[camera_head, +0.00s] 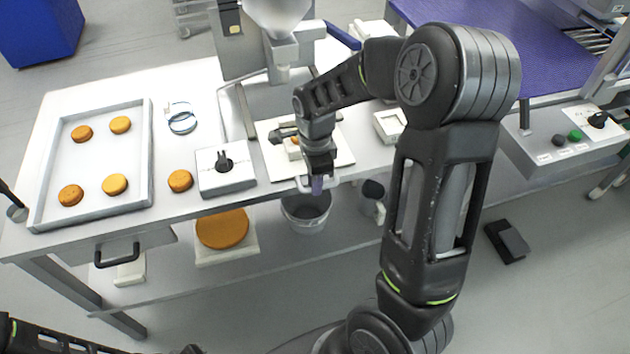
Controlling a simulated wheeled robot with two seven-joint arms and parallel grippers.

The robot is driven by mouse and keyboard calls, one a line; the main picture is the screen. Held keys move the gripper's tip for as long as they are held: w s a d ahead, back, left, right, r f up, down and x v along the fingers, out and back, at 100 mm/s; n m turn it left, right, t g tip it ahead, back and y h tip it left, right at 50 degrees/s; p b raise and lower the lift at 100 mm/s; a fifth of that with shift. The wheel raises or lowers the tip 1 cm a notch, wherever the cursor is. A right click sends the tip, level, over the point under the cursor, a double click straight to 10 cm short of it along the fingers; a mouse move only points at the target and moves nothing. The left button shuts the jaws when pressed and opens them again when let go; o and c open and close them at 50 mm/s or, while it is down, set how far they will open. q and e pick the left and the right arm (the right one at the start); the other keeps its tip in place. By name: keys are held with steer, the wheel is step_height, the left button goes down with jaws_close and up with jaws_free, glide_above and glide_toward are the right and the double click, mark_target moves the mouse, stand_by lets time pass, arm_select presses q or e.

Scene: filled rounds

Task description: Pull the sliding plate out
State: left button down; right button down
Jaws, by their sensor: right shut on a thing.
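The sliding plate (339,151) is a pale flat square on the white table, below the machine with the metal hopper (277,48). A pale handle shows at its front edge. My right gripper (316,184) points down at that front edge and is shut on the handle. The fingers and wrist hide part of the handle and plate. A small light piece (292,150) with an orange-brown part sits on the plate, partly hidden by the gripper. My left arm shows only at the bottom left corner; its gripper is out of view.
A white tray (148,150) with several orange-brown rounds stands at the left. One round (180,181) lies beside a control box (226,178) with a black knob. A grey bucket (306,214) stands below the table's front edge. A purple conveyor (510,50) is at the right.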

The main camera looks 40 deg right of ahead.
steer(key=c, duration=1.5)
jaws_free()
steer(key=shift+s+a, duration=0.1)
steer(key=shift+s, duration=0.15)
steer(key=shift+o, duration=0.2)
step_height(320, 180, up, 8)
steer(key=shift+f, duration=0.1)
